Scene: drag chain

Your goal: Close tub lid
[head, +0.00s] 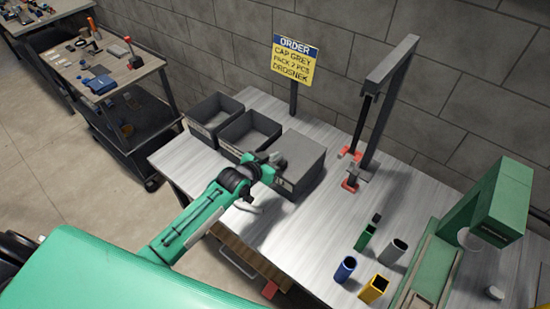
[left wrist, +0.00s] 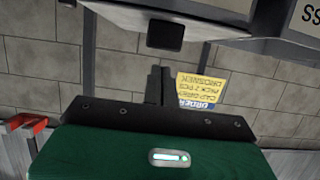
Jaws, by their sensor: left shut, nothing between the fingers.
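Three grey tubs stand in a row at the back left of the workbench. The right tub (head: 300,158) has a flat grey lid (head: 298,150) lying over its top, seemingly level; I cannot tell whether it is fully seated. The left tub (head: 215,117) and the middle tub (head: 248,135) are open on top. My left gripper (head: 275,159) is shut and empty at the near left side of the lidded tub, close to its lid edge; contact is unclear. In the left wrist view its dark fingers (left wrist: 159,85) are together. My right gripper does not show.
An order sign (head: 295,58) stands behind the tubs. A grey frame with red parts (head: 350,170) stands right of them. Several coloured tubes (head: 374,288) and a green machine (head: 490,215) stand farther right. The bench between is clear.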

